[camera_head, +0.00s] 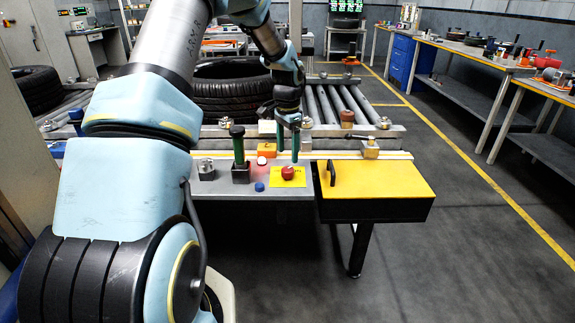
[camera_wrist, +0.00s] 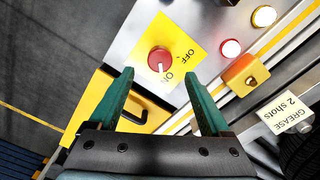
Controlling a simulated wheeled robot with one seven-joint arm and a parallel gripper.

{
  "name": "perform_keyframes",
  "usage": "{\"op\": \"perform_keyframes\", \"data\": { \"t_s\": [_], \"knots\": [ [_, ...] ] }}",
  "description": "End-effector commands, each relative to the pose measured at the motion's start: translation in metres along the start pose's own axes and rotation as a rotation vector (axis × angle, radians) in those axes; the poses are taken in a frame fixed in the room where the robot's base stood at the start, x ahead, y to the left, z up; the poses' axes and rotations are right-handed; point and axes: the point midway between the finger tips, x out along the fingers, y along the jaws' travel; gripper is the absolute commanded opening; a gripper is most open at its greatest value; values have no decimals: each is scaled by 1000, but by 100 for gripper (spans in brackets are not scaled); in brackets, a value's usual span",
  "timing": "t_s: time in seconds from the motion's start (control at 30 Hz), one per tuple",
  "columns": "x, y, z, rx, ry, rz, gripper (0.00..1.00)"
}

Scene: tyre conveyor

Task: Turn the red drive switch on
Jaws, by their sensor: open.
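The red drive switch (camera_head: 288,173) is a round knob on a yellow plate on the grey panel. In the wrist view the red knob (camera_wrist: 159,58) lies just ahead of the fingertips and a little up the picture. Its white mark points down the picture, toward the ON end of the plate; the word OFF (camera_wrist: 184,57) stands to its right. My gripper (camera_head: 288,158) is above and behind the switch in the head view. Its two green fingers are spread open and empty, one on each side below the knob in the wrist view (camera_wrist: 158,76). I cannot tell whether they touch anything.
A dark post with a green handle (camera_head: 239,150), a blue button (camera_head: 260,187) and a lit red lamp (camera_wrist: 230,48) are near the switch. A tyre (camera_head: 225,95) lies on the rollers behind.

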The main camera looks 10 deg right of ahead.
Motion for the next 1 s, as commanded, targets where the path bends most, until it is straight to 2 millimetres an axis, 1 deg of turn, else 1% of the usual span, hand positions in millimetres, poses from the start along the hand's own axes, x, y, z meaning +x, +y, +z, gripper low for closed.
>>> {"op": "perform_keyframes", "data": {
  "t_s": [0.1,0.2,0.3,0.43,0.73,0.8,0.87,0.97,1.0],
  "knots": [
    [-20,0,0,0,2,-2,82],
    [-34,-1,0,0,1,-2,82],
    [-43,0,0,-1,1,0,82],
    [-48,0,0,-1,1,0,82],
    [-49,0,3,-8,0,0,82],
    [-52,2,12,-37,-1,-5,82],
    [-56,5,29,-89,0,-13,82],
    [-64,17,72,-234,7,-29,82],
    [-68,23,94,-310,13,-37,82]
  ]
}}
